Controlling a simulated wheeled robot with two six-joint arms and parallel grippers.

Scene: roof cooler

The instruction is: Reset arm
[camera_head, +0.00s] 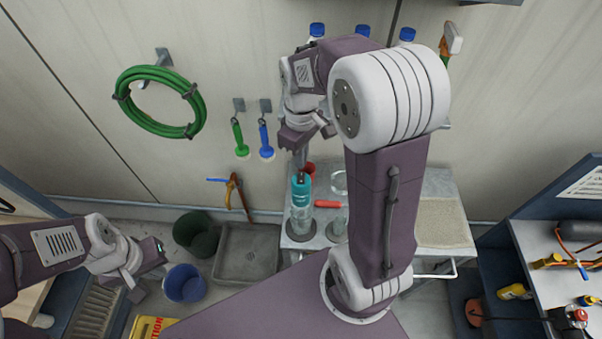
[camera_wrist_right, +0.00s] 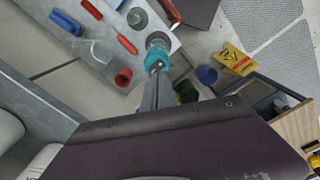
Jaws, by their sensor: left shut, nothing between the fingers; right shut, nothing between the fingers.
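My left gripper (camera_head: 138,292) is at the lower left in the head view, shut and empty, beside the blue bucket. My right gripper (camera_head: 300,158) is shut and empty in front of the wall, above the left end of the metal cart (camera_head: 440,190). Its closed fingers (camera_wrist_right: 163,92) reach toward a teal-topped bottle (camera_wrist_right: 157,52) in the right wrist view. That bottle also shows on the cart in the head view (camera_head: 301,190). I cannot tell whether the fingertips touch it. My right arm hides the middle of the cart.
A red cup (camera_wrist_right: 123,77) and a red-handled item (camera_head: 327,204) are on the cart. Dark green (camera_head: 198,236) and blue (camera_head: 184,284) buckets and a grey basin (camera_head: 246,252) stand on the floor. A green hose (camera_head: 125,92) hangs on the wall. A workbench (camera_head: 540,250) is at the right.

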